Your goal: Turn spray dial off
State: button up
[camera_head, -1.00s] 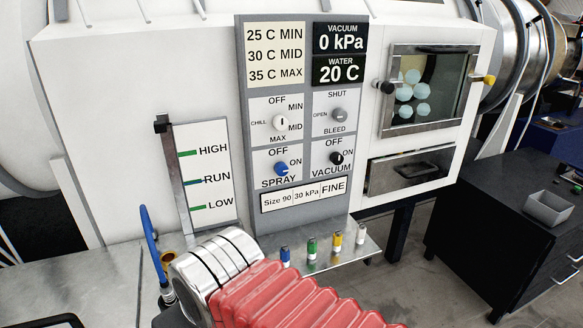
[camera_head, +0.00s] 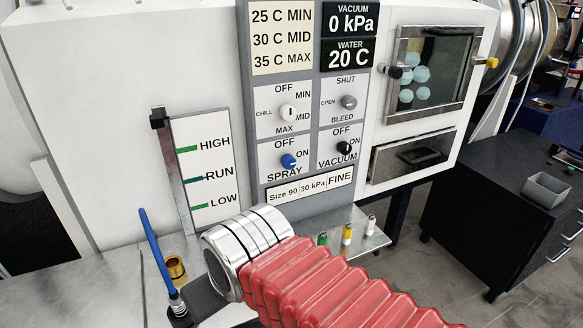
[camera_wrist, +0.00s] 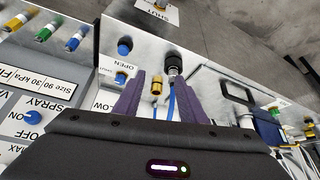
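The spray dial is a small blue knob (camera_head: 289,161) on the grey control panel (camera_head: 246,95), between the OFF and ON labels. Its pointer is too small to read surely. The same blue knob shows at the left of the wrist view (camera_wrist: 31,117), upside down. My gripper (camera_wrist: 162,88) shows in the wrist view with its two purple-grey fingers apart and nothing held between them. A brass fitting and a blue hose lie beyond the gap. The dial is well to the left of the fingers there, apart from them. The head view does not show the fingers.
The black VACUUM knob (camera_head: 345,148) sits right of the spray dial, with the white CHILL knob (camera_head: 288,112) above it. Small coloured valves (camera_head: 347,233) stand on the metal ledge below. An upright blue hose (camera_head: 155,248) and a brass cup (camera_head: 175,268) are at left.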

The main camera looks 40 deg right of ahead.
jog(key=shift+o, duration=0.8)
jog(key=shift+w+d, duration=0.3)
jog(key=shift+o, duration=0.7)
jog(key=w+d+m+t+h, duration=0.2)
jog(key=w+d+h, duration=0.1)
jog(key=w+d, duration=0.5)
jog(key=d, duration=0.3)
jog(key=shift+w+m+t, duration=0.15)
jog(key=shift+m+t, duration=0.15)
jog(key=m+t+h, duration=0.2)
jog(key=t, duration=0.6)
send_near(290, 165)
jog(key=s+f, duration=0.1)
jog(key=s, duration=0.2)
jog(key=shift+s+a+t, duration=0.35)
jog(key=shift+s+t, duration=0.25)
jog(key=shift+s, duration=0.25)
jog(key=shift+w, duration=0.1)
jog(key=x, duration=1.3)
jog(key=shift+w, duration=0.35)
